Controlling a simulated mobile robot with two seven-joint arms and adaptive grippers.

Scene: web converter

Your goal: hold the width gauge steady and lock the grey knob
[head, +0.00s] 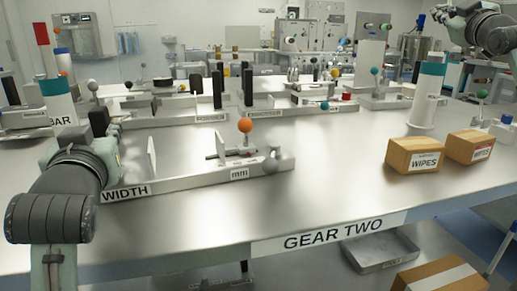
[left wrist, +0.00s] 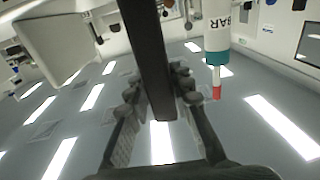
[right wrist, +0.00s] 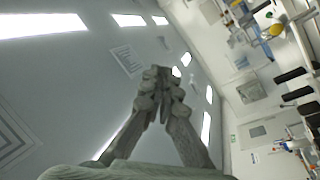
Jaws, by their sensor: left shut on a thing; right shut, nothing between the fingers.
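The width gauge (head: 195,180) is a pale rail labelled WIDTH, lying along the near edge of the table. An upright white plate (head: 151,158) stands on it. Towards its right end are an orange ball (head: 245,125) on a thin stem, an "mm" label and the grey knob (head: 270,165). My left gripper (head: 103,130) is at the rail's left end, shut on a dark upright post (left wrist: 150,60), which runs between its fingers in the left wrist view. My right gripper (head: 440,14) is raised at the top right, far from the gauge. Its fingertips meet, empty, in the right wrist view (right wrist: 158,82).
Two WIPES boxes (head: 413,156) and a white cylinder with a teal band (head: 425,100) stand at right. A BAR cylinder (head: 58,102) stands behind my left arm. Further fixtures line the table behind. The table between gauge and boxes is clear.

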